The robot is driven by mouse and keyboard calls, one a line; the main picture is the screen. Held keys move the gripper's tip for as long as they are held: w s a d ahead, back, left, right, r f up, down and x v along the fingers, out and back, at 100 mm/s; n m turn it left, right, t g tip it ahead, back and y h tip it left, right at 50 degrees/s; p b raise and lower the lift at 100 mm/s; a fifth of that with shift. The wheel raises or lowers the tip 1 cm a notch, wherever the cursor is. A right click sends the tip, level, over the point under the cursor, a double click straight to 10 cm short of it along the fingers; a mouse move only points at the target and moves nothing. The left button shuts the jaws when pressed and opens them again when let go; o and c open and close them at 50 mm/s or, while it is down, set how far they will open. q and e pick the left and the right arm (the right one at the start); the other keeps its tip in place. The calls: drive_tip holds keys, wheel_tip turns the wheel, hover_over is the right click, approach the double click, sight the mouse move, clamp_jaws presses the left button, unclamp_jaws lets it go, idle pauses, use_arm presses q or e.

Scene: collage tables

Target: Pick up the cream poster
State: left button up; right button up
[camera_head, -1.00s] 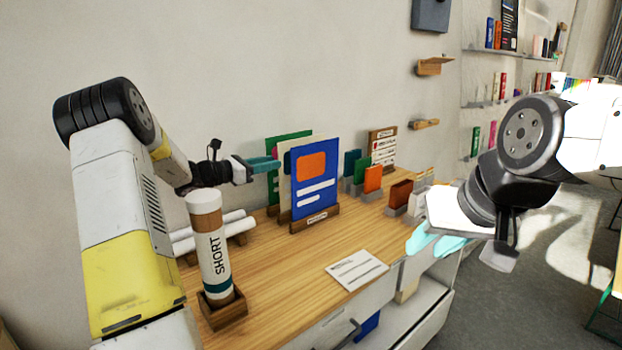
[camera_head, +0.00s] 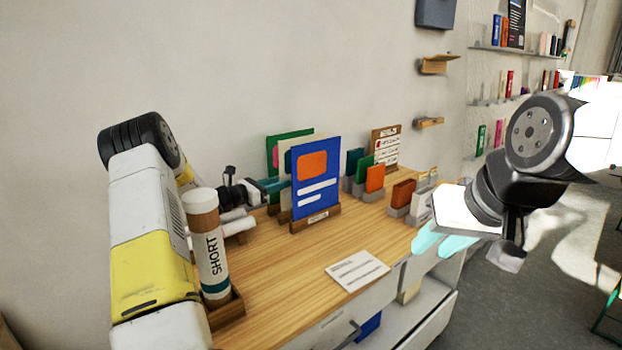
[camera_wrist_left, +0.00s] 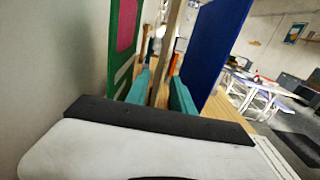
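The cream poster (camera_head: 287,158) stands upright in a rack, between a green poster (camera_head: 274,145) at the back and a blue poster (camera_head: 330,160) in front, which hides most of it. My left gripper (camera_head: 284,184) is at the left edges of the posters. In the left wrist view its teal fingers (camera_wrist_left: 161,94) are apart, one on each side of the cream poster's edge (camera_wrist_left: 167,55), with gaps still visible. My right gripper (camera_head: 441,241) is open and empty by the table's right front edge.
A tube marked SHORT (camera_head: 207,245) stands in a wooden holder close to my left arm. White rolls (camera_head: 237,226) lie behind it. A card (camera_head: 357,270) lies at the front. Small coloured cards in holders (camera_head: 374,179) stand to the right.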

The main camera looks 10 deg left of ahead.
use_arm(q)
drive_tip(key=x, duration=0.4)
drive_tip(key=shift+w+d, duration=0.15)
clamp_jaws()
